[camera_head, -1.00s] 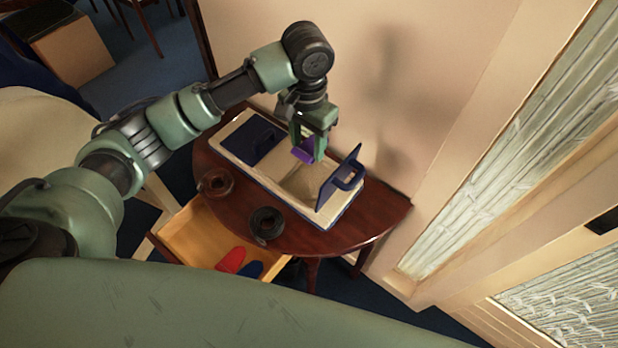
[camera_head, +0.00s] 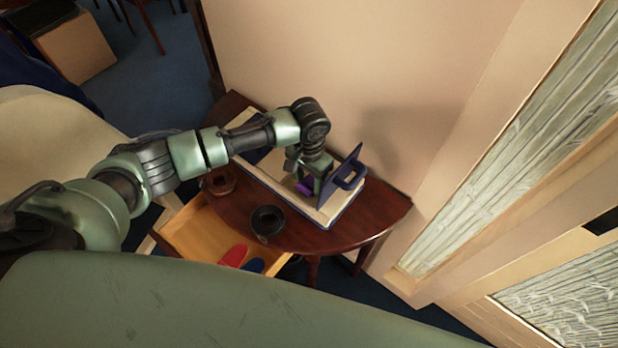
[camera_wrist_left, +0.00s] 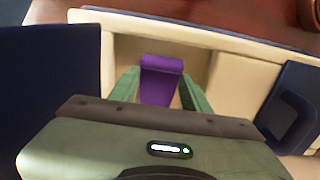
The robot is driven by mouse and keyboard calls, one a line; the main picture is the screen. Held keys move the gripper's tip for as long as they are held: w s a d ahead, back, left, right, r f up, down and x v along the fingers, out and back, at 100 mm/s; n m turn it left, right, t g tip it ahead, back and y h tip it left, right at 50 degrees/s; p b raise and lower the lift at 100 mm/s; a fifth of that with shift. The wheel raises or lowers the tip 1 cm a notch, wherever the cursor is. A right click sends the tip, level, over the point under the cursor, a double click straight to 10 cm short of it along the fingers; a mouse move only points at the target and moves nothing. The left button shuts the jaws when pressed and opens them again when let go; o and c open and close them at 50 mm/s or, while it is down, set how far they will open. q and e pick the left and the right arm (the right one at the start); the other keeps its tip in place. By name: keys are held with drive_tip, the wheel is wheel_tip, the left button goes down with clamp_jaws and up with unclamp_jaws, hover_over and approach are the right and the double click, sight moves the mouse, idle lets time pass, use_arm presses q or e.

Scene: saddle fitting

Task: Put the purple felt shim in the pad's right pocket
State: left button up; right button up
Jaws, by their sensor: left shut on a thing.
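The purple felt shim (camera_head: 304,187) is held in my left gripper (camera_head: 312,186), low at the right part of the cream pad (camera_head: 328,212). In the left wrist view the shim (camera_wrist_left: 160,82) sits between the green fingers (camera_wrist_left: 158,92), over or inside the tan recess of the pad's right pocket (camera_wrist_left: 130,50). I cannot tell whether it touches the pocket floor. The right pocket's navy flap (camera_head: 340,172) stands raised beside the gripper; it also shows in the left wrist view (camera_wrist_left: 50,80). The other navy flap (camera_wrist_left: 297,108) lies down. My right gripper is not in view.
The pad lies on a half-round wooden table (camera_head: 385,215) against the wall. A dark coil (camera_head: 267,221) and a brown coil (camera_head: 219,183) sit at its front. The open drawer (camera_head: 190,235) holds red (camera_head: 233,256) and blue (camera_head: 254,265) pieces.

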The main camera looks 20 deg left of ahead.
sight(309, 185)
use_arm(q)
drive_tip(key=o, duration=1.3)
drive_tip(key=shift+f, duration=0.1)
wheel_tip(309, 185, up, 12)
drive_tip(key=shift+r+b, duration=0.2)
drive_tip(key=shift+b, duration=0.1)
